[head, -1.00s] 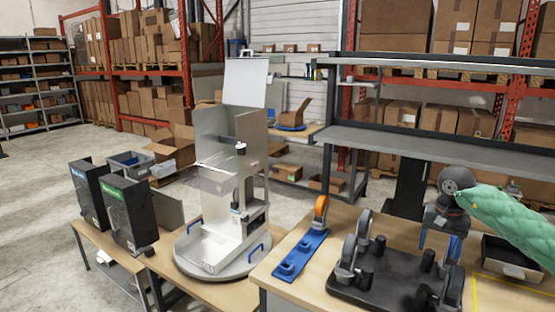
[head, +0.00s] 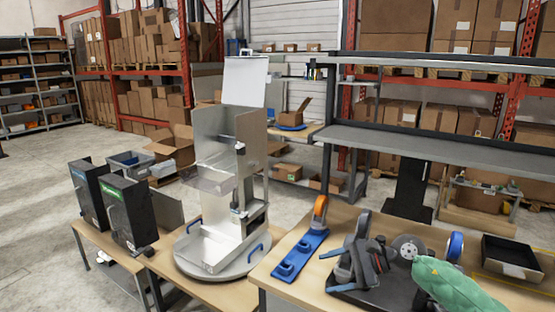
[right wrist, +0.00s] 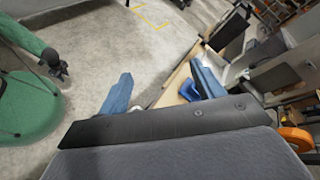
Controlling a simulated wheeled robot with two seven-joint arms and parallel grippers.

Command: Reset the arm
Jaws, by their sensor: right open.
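My right gripper (head: 340,264) is over the black base plate on the right table in the head view, in front of the upright grey and orange casters. Its green-sleeved arm comes in from the bottom right. The fingers point left, and no object shows between them. In the right wrist view my right gripper (right wrist: 163,87) shows two blue fingers spread well apart, with floor and a table edge beyond them. Whether the gripper touches the black plate is hard to tell. My left gripper is not seen in either view.
A blue caster plate (head: 300,255) lies left of the gripper, with an orange wheel at its far end. A black tray (head: 512,257) sits at the table's right. A tall metal dispenser (head: 228,150) stands on a round turntable (head: 190,262). Black boxes (head: 128,212) stand further left.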

